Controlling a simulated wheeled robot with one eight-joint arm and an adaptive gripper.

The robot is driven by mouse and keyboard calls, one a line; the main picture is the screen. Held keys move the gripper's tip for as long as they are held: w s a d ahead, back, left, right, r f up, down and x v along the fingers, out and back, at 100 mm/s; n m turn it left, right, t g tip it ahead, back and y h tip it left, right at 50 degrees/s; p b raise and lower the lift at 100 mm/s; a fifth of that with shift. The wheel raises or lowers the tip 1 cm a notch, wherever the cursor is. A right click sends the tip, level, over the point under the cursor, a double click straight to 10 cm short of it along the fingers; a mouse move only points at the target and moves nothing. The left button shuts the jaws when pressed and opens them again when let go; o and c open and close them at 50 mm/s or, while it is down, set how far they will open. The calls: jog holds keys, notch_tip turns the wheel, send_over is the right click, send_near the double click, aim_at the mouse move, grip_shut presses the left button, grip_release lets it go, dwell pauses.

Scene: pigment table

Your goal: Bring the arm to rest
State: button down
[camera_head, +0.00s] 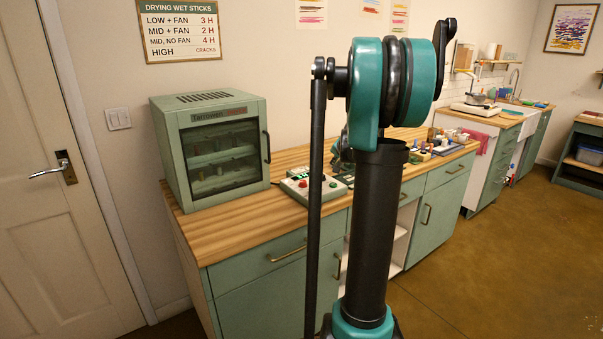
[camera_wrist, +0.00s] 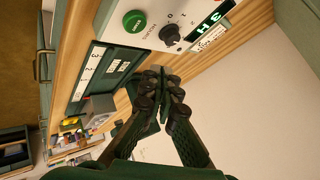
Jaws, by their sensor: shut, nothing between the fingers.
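My arm (camera_head: 370,230) stands upright in the middle of the head view, folded at its teal joint (camera_head: 366,90). It hides part of the counter behind it. My gripper (camera_wrist: 165,78) shows in the wrist view with its dark fingers together and nothing between them. It is above the wooden counter, near the control panel with a green button (camera_wrist: 134,21) and a dark knob (camera_wrist: 170,35). I cannot tell the exact gap between the fingers and the panel. In the head view the gripper is mostly hidden behind the arm.
A green drying cabinet (camera_head: 212,145) with a glass door stands on the left of the wooden counter (camera_head: 235,222). The control box (camera_head: 299,187) sits beside it. Small coloured items (camera_head: 440,147) crowd the counter right of my arm. The floor (camera_head: 500,260) at right is clear.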

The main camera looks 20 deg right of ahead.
jog(key=s+a+f+n+g, duration=0.1)
jog(key=s+a+f+n, duration=0.2)
jog(key=s, duration=0.9)
jog(key=s+a+f+n+g, duration=0.2)
jog(key=s+a+f+n, duration=0.1)
jog(key=s+a+f, duration=0.5)
jog(key=s+a+f+n+g, duration=0.2)
jog(key=s+a+f, duration=0.3)
jog(key=s+a, duration=0.5)
jog(key=s+n, duration=0.1)
jog(key=s, duration=0.6)
jog(key=shift+f+n+y, duration=0.3)
jog(key=shift+f+n, duration=0.1)
jog(key=shift+s, duration=0.1)
